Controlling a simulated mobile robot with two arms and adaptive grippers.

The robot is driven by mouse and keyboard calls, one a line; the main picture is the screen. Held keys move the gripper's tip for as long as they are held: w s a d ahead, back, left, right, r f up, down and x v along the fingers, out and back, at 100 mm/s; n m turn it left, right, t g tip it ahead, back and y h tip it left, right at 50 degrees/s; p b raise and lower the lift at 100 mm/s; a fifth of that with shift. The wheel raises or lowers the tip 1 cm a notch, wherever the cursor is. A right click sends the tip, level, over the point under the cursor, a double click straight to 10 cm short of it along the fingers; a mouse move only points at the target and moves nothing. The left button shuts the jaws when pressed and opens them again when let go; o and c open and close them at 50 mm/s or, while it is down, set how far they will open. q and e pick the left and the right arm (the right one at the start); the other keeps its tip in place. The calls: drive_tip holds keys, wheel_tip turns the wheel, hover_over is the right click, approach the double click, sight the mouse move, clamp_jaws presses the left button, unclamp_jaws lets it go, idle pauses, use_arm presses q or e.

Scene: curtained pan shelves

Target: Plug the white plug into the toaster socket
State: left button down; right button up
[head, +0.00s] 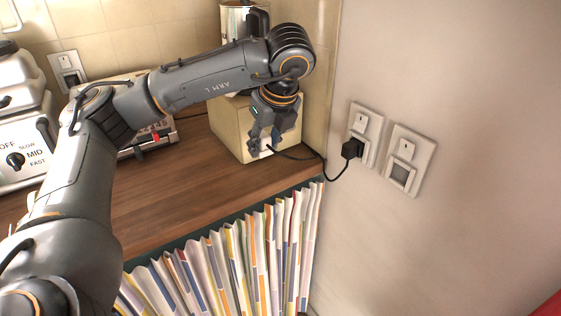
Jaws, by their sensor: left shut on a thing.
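My left gripper (256,148) is shut in front of a cream box at the back of the counter. What its fingers hold is too small and dark to make out. A black cord (300,158) runs from beside the fingertips to a black plug (352,149), which sits in a white wall socket (365,122) on the right wall. A second white wall socket (411,160) beside it has no plug in it. A third wall socket (66,66) is on the tiled back wall. I see no white plug. A metal appliance with a red lever (155,137), perhaps the toaster, is partly behind my arm. My right gripper is out of view.
The cream box (228,125) stands in the counter corner, with a metal canister (234,22) above it. A white appliance with a speed dial (15,160) is at left. The wooden counter (190,190) is clear in front; a striped curtain (245,260) hangs below.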

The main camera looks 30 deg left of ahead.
use_arm(q)
drive_tip(key=b, duration=0.1)
approach(278, 165)
drive_tip(key=s+r, duration=0.3)
drive_tip(key=s, duration=0.1)
drive_tip(key=w+a+f, duration=0.1)
drive_tip(key=f, duration=0.1)
drive_tip(key=w+a+f+p, duration=0.1)
drive_tip(key=w, duration=0.1)
drive_tip(key=shift+w+a+f, duration=0.1)
drive_tip(key=shift+w+f, duration=0.2)
drive_tip(key=shift+f, duration=0.05)
drive_tip(key=shift+w+f, duration=0.35)
drive_tip(key=shift+f, duration=0.05)
drive_tip(key=p+x, duration=0.1)
drive_tip(key=x, duration=0.2)
drive_tip(key=shift+w+d+f+p, duration=0.15)
drive_tip(key=shift+d+p, duration=0.15)
drive_tip(key=shift+p, duration=0.05)
drive_tip(key=shift+f, duration=0.35)
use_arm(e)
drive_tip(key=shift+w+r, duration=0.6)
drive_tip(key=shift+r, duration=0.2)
